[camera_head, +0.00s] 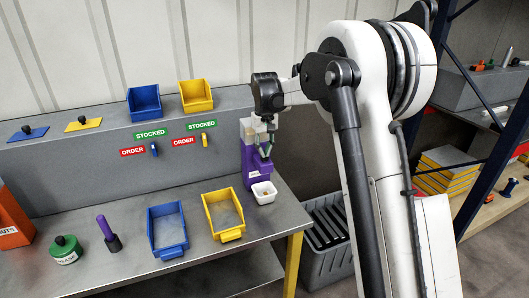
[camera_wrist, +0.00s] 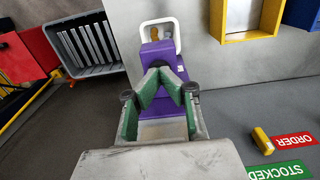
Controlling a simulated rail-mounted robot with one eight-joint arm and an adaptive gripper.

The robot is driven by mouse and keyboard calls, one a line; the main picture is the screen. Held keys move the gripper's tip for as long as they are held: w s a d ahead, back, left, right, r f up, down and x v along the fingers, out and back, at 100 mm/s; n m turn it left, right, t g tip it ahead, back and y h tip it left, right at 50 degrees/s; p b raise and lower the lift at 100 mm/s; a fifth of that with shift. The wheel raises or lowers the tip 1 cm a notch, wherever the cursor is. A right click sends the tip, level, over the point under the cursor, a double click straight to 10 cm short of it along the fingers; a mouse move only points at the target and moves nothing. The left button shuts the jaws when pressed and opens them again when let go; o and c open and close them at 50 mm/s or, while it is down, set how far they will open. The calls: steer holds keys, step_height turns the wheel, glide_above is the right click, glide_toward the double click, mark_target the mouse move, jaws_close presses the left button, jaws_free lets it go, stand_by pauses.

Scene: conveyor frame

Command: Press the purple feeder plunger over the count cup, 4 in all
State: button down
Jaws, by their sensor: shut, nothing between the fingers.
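The purple feeder (camera_head: 257,174) stands upright at the right end of the workbench, with a pale upper part. It also shows in the wrist view (camera_wrist: 163,57), beneath my fingers. The white count cup (camera_head: 264,193) sits at the feeder's front foot; in the wrist view its white rim (camera_wrist: 177,38) shows beyond the purple body, with a yellowish and a grey patch inside. My gripper (camera_head: 264,151) points down at the top of the feeder. In the wrist view its green-padded fingers (camera_wrist: 167,78) are shut and empty. The plunger cannot be told apart, and contact is unclear.
A yellow bin (camera_head: 228,232) and a blue bin (camera_head: 184,252) stand left of the cup. A purple-handled tool (camera_head: 104,228) and a green tin (camera_head: 65,257) are farther left. A grey crate (camera_head: 345,262) stands below the bench's right end.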

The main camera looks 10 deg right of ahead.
steer(key=shift+r+p, duration=1.05)
steer(key=shift+r, duration=1.75)
steer(key=shift+s+r, duration=0.15)
steer(key=s+r+t+b, duration=0.2)
steer(key=s+r, duration=0.2)
steer(key=s, duration=0.6)
steer(key=s+r+t+b, duration=0.1)
steer(key=s+r, duration=0.3)
steer(key=s, duration=0.7)
steer(key=s+f+t+b, duration=0.1)
steer(key=s+f, duration=0.4)
steer(key=s, duration=0.5)
steer(key=s+f+m+t+b, duration=0.1)
steer(key=s+f, duration=0.4)
steer(key=s, duration=0.5)
steer(key=shift+s+m+t+b, duration=0.35)
steer(key=shift+t+b, duration=0.35)
steer(key=shift+t, duration=0.4)
